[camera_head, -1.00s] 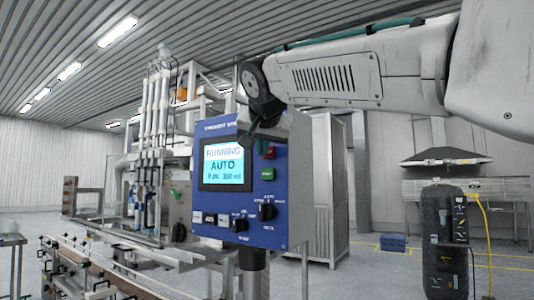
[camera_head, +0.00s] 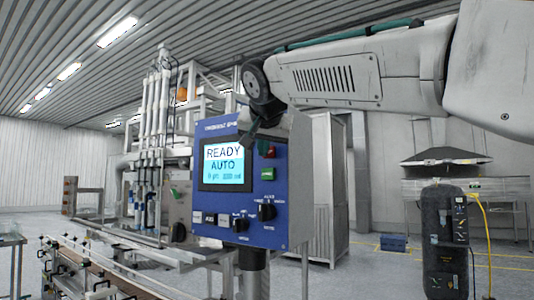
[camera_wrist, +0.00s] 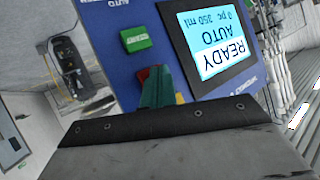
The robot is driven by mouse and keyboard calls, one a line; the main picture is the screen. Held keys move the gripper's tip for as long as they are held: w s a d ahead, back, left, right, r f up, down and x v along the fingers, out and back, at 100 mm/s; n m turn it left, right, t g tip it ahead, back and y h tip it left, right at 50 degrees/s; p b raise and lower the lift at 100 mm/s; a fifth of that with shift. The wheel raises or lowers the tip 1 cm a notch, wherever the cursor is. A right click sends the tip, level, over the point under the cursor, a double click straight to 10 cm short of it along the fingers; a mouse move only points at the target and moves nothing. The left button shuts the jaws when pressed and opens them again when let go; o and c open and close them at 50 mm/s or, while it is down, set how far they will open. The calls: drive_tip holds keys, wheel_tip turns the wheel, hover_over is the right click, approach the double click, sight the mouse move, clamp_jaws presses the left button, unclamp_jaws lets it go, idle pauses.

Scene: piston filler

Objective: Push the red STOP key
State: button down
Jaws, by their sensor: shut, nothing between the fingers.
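The red STOP key (camera_head: 271,152) is on the front of the blue control panel (camera_head: 285,210), right of the screen and above a green key (camera_head: 267,174). In the wrist view, which shows the panel upside down, the red key (camera_wrist: 142,75) is partly hidden by my fingers. My gripper (camera_head: 254,140) is shut and empty, with its fingertips close by the red key. In the wrist view my gripper (camera_wrist: 160,75) overlaps the key's edge; I cannot tell whether it touches. The screen (camera_head: 223,165) reads READY, AUTO.
A grey cabinet (camera_head: 328,190) is behind the panel. The floor at the right is mostly open.

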drive_tip(key=shift+s+a, duration=0.4)
drive_tip(key=shift+s, duration=0.1)
drive_tip(key=shift+s, duration=0.1)
drive_tip(key=shift+s+a, duration=0.8)
drive_tip(key=shift+s, duration=0.15)
drive_tip(key=shift+s+a, duration=0.75)
drive_tip(key=shift+s, duration=0.2)
